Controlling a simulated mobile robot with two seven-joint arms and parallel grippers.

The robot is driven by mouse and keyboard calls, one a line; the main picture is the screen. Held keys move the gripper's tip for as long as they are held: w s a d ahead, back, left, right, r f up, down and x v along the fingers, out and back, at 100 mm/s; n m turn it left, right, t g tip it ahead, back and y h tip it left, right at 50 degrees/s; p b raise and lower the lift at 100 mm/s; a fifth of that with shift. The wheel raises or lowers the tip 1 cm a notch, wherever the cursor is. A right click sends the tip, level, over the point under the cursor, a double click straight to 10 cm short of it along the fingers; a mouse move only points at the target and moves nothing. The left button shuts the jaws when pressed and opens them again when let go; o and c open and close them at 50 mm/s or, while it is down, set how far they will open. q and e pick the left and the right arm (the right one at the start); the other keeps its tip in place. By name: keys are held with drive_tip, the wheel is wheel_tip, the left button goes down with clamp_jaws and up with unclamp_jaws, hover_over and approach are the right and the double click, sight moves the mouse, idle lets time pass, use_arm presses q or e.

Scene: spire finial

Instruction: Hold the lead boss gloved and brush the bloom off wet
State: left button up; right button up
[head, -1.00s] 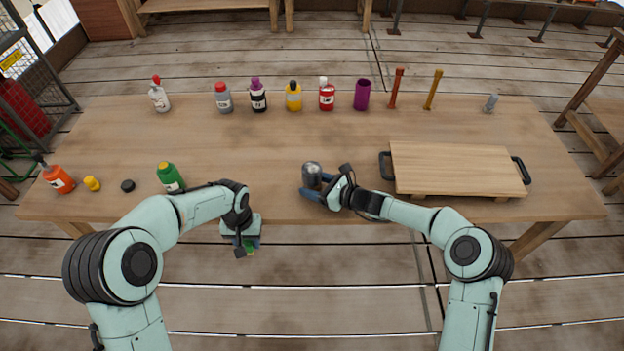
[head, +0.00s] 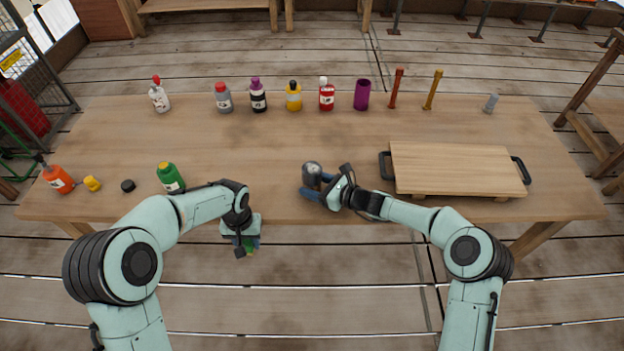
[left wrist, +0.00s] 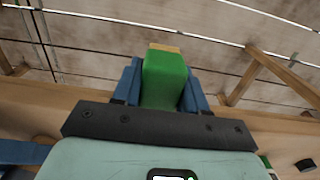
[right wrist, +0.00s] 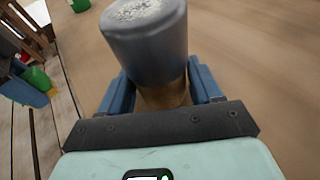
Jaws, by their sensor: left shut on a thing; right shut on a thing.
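The lead boss (head: 312,170) is a dark grey cylinder with a brown lower part, held over the table's front edge area. In the right wrist view its top (right wrist: 140,12) carries a pale, speckled patch. My right gripper (head: 318,190) is shut on its brown lower part (right wrist: 165,95). My left gripper (head: 245,247) hangs in front of the table edge, shut on a green block with a tan end, likely the brush (left wrist: 164,80). It points down, apart from the boss. Both grippers have blue fingers. Whether the boss touches the table is unclear.
A raised wooden board (head: 455,168) with black handles stands right of the boss. Several bottles, a purple cup (head: 362,94) and two upright sticks line the back. A green bottle (head: 170,177), black cap (head: 128,185) and orange bottle (head: 58,179) are at left. The table's middle is clear.

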use_arm(q)
drive_tip(key=shift+a, duration=0.1)
drive_tip(key=w+a+r+n, duration=0.1)
drive_tip(key=w+a+r, duration=0.2)
drive_tip(key=a, duration=0.1)
drive_tip(key=m+t, duration=0.1)
drive_tip(key=t, duration=0.3)
approach(312, 165)
drive_tip(key=shift+w+a+f, duration=0.15)
drive_tip(key=shift+w+f, duration=0.15)
drive_tip(key=shift+w, duration=0.4)
drive_tip(key=shift+f, duration=1.8)
drive_tip(key=shift+f, duration=0.55)
drive_tip(key=shift+w, duration=0.15)
